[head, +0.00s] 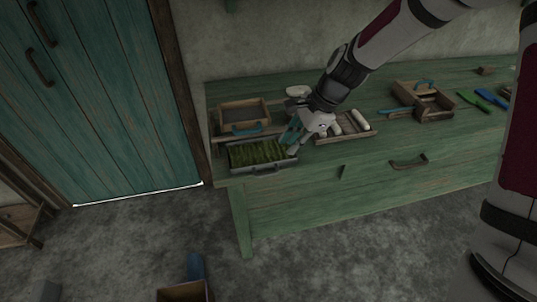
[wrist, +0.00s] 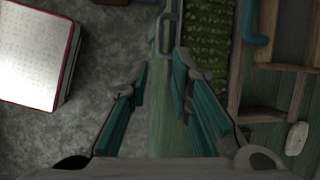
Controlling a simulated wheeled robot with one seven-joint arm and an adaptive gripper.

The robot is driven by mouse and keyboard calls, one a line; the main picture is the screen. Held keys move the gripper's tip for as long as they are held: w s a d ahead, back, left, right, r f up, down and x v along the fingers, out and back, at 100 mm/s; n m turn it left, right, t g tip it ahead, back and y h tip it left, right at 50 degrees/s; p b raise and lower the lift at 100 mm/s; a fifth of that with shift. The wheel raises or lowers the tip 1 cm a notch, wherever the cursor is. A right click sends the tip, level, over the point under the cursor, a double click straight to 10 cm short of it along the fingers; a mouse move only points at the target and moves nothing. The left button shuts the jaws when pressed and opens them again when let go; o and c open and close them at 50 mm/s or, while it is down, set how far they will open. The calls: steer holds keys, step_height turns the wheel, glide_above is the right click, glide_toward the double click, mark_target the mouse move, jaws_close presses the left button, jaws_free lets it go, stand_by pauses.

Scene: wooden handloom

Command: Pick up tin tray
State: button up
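The tin tray (head: 290,158) is a shallow grey box filled with green, moss-like stuff. It sits at the front left of the green bench, with a handle on its front side. In the wrist view the tray's handle (wrist: 161,34) shows at the top, just beyond my fingertips, with the green filling to its right. My gripper (head: 293,136) is over the right end of the tray in the head view. In the wrist view my gripper (wrist: 160,68) is open, with the bench edge seen between its teal fingers and nothing held. Whether a finger touches the tray cannot be told.
A wooden box (head: 243,103) stands right behind the tray. A wooden tray with white rolls (head: 361,119) lies to the right, and a wooden caddy (head: 437,112) further right. A white bowl (head: 297,90) is behind. The bench front (head: 330,205) drops to open floor.

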mark_target(271, 174)
steer(key=x, duration=1.4)
steer(key=shift+d+f, duration=0.1)
steer(key=shift+f, duration=0.1)
jaws_close()
